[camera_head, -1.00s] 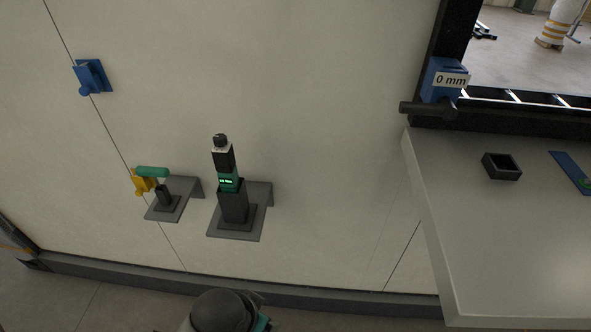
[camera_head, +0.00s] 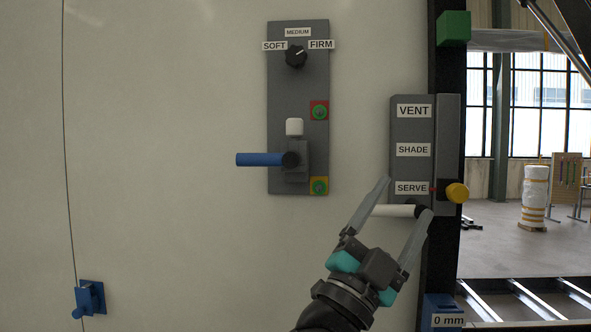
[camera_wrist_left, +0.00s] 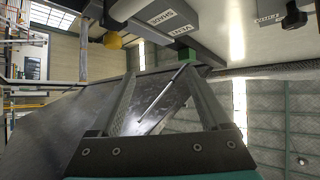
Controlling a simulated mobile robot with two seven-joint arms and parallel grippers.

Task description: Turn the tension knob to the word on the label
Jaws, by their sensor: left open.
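The tension knob (camera_head: 296,56) is black and round, high on a grey wall panel (camera_head: 282,90). Its pale mark points up and right, towards FIRM. Labels SOFT (camera_head: 274,46), MEDIUM (camera_head: 298,32) and FIRM (camera_head: 321,45) surround it. My left gripper (camera_head: 404,197) is open and empty, below and right of the knob and well apart from it. Its fingers appear in front of the white bar under the SERVE label; contact cannot be told. In the left wrist view the open fingers (camera_wrist_left: 160,78) show nothing between them held. My right gripper is not in view.
Below the knob are a white cap (camera_head: 294,127), a blue lever (camera_head: 260,160) sticking out left, and two green buttons. At right stands a VENT/SHADE/SERVE panel (camera_head: 412,130) with a yellow knob (camera_head: 458,193). The wall left of the panel is mostly clear.

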